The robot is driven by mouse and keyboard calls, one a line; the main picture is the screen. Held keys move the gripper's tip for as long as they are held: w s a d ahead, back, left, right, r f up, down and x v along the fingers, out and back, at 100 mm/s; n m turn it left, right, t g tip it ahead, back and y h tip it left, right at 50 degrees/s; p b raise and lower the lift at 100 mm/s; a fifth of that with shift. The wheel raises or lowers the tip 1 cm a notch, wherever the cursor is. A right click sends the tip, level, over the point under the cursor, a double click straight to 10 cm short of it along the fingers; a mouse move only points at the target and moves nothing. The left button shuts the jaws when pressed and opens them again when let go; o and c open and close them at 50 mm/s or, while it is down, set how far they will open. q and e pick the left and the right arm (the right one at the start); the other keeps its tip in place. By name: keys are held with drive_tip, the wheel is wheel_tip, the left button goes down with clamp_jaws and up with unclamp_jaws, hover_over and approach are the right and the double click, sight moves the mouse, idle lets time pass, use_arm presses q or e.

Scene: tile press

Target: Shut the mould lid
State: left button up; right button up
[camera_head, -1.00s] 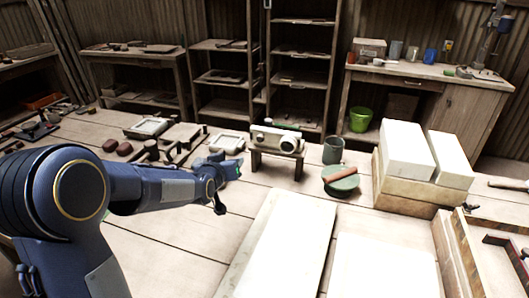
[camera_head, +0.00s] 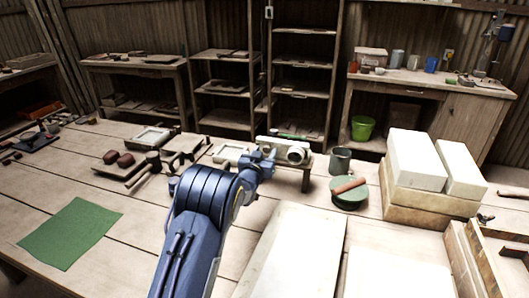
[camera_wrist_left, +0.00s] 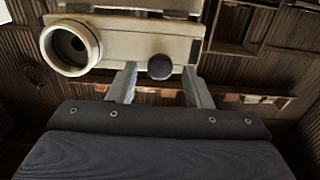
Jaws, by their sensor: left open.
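A dark round knob shows above and between the fingers; contact is unclear. My right gripper is not in view.
Pale framed trays (camera_head: 150,138) and dark lumps lie to the left. A green mat (camera_head: 70,233) lies front left. A grey mug (camera_head: 341,160) and a green disc with a brown roller (camera_head: 349,186) stand right of the device. White blocks (camera_head: 416,160) are stacked further right.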

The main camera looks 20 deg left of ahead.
use_arm(q)
drive_tip(key=shift+w, duration=0.25)
drive_tip(key=shift+c, duration=0.2)
clamp_jaws()
